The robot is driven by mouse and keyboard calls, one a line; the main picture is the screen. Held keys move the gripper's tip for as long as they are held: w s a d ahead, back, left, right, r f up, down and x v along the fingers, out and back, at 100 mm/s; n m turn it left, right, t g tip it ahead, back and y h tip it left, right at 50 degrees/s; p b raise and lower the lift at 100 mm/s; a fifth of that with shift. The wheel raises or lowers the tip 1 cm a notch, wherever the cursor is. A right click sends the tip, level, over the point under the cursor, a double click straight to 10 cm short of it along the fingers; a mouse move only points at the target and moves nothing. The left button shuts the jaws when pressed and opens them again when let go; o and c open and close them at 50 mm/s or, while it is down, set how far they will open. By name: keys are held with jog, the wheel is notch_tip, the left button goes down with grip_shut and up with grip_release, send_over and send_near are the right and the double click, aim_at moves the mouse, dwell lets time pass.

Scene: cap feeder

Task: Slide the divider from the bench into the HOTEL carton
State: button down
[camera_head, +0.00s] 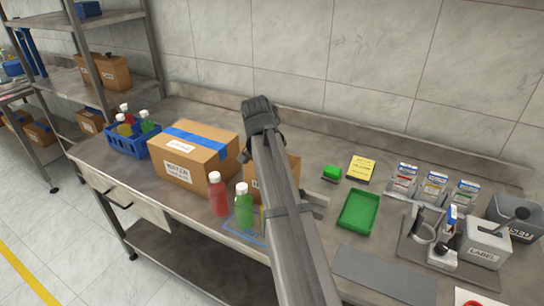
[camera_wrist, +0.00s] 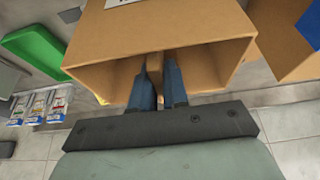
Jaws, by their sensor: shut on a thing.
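An open brown carton (camera_wrist: 105,55) fills the upper middle of the wrist view. In the head view the carton (camera_head: 294,168) stands behind my arm, which hides most of it; its label is not readable. My gripper (camera_wrist: 159,66) points into the carton's opening, its two blue fingers shut on a narrow brown piece, the divider (camera_wrist: 154,66). The divider shows only as a thin strip between the fingers, inside the opening as seen from above. How deep it sits and whether it touches the carton floor cannot be told. The head view does not show the fingers.
A taped carton (camera_head: 186,168) stands close on the left, with red (camera_head: 218,196) and green (camera_head: 244,210) bottles in front. A green tray (camera_head: 359,211) lies to the right. A blue crate (camera_head: 127,140) is at far left. The wall runs behind.

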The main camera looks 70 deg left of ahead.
jog(key=c, duration=1.1)
grip_release()
jog(key=c, duration=0.3)
jog(key=shift+r, duration=0.1)
notch_tip(320, 180, up, 11)
dwell(0.6)
jog(key=shift+w, duration=0.1)
